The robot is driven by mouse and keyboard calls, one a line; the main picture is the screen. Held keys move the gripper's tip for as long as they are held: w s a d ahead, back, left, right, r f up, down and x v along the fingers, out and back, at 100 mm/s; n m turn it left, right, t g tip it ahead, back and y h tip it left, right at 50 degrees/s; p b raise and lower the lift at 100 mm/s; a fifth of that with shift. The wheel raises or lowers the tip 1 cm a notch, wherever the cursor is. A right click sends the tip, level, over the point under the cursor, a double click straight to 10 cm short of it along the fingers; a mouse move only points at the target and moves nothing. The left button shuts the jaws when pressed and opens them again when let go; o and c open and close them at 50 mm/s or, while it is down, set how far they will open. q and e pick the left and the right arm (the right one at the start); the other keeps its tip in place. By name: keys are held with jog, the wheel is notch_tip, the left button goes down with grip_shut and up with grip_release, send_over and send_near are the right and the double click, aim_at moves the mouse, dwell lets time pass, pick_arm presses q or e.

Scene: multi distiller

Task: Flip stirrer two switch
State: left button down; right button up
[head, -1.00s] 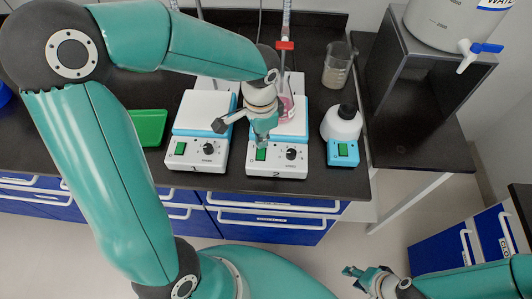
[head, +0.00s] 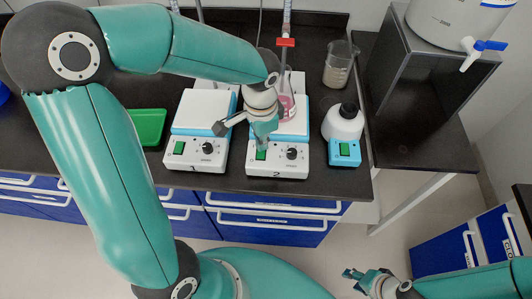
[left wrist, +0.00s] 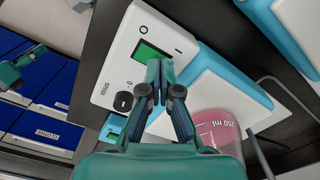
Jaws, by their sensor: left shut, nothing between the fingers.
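Stirrer two (head: 280,172), white with a blue band and marked 2, stands near the front edge of the bench. Its green switch (head: 261,154) is on the left of the front panel, and its black knob (head: 292,153) is to the right. My left gripper (head: 262,144) is shut and empty, pointing down at the switch. In the left wrist view the closed fingertips (left wrist: 160,66) overlap the edge of the lit green switch (left wrist: 146,51); I cannot tell if they touch. My right gripper (head: 354,278) is low on the right, its fingers apart, away from the bench.
Stirrer one (head: 196,165) stands to the left, beside a green tray (head: 150,126). A pink-filled flask (head: 287,106) sits on stirrer two. My left forearm passes over the bench.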

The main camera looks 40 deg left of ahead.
pick_arm(q)
jog(key=shift+f, duration=0.3)
jog(key=shift+r+p, duration=2.65)
jog(key=shift+r, duration=0.95)
jog(key=shift+f, duration=0.1)
